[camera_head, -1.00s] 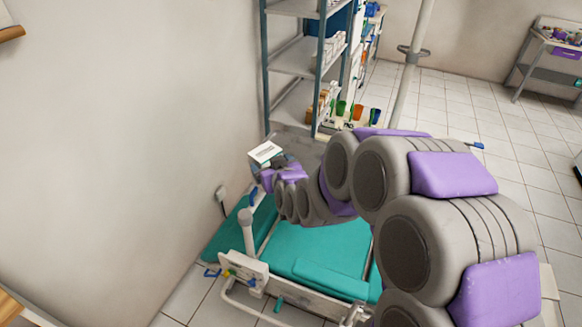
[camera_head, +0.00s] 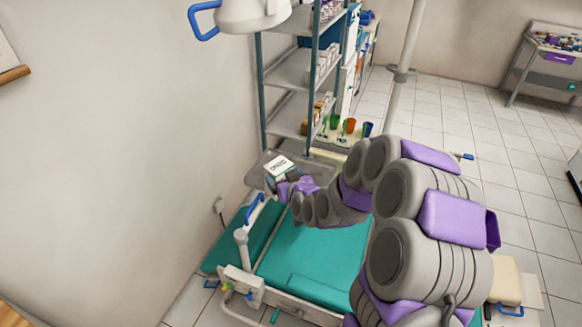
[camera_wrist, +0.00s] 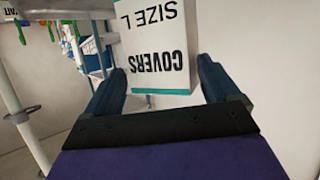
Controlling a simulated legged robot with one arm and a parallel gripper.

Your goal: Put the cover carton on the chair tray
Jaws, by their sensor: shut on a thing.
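The cover carton (camera_head: 280,166) is a small white box with dark print and a teal edge. In the wrist view the carton (camera_wrist: 155,45) reads "COVERS SIZE L" upside down. My gripper (camera_head: 274,178) is shut on it, with one dark blue finger on each side in the wrist view. The grey chair tray (camera_head: 256,174) lies beyond the teal chair, by the wall. In the head view the carton overlaps the tray; I cannot tell whether it touches it. My gripper and arm hide part of the tray.
The teal dental chair (camera_head: 312,262) lies below my arm. A shelf rack (camera_head: 287,70) with boxes stands just behind the tray. Coloured cups (camera_head: 349,126) stand right of the rack. A lamp head with a blue handle (camera_head: 204,20) hangs at the upper left. A pole (camera_head: 402,75) stands behind my arm.

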